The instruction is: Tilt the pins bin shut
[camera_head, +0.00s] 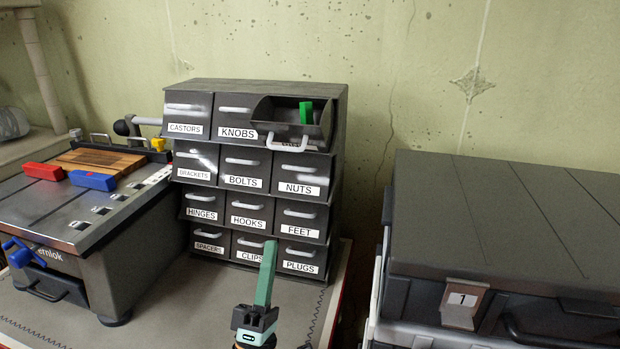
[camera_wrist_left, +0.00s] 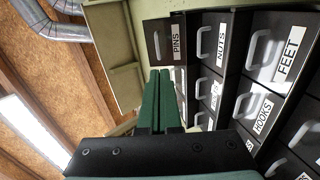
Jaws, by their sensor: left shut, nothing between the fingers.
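The dark bin cabinet (camera_head: 338,130) stands against the wall with rows of labelled bins. Its top right bin, the pins bin (camera_head: 318,131), is tilted open, with its handle low and a green piece (camera_head: 306,112) inside. In the left wrist view the pins bin (camera_wrist_left: 160,42) shows its PINS label, beyond my fingertips and a little above them in the picture. My left gripper (camera_head: 269,246) is shut and empty, its green fingers pointing up in front of the lower bins. In the left wrist view its fingers (camera_wrist_left: 158,75) lie together. My right gripper is not in view.
The nuts bin (camera_head: 300,174) below and the knobs bin (camera_head: 236,118) beside it are closed. A workbench (camera_head: 45,205) with red and blue pieces stands left. A large grey case (camera_head: 510,220) stands right. Bare mat (camera_head: 175,300) lies in front of the cabinet.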

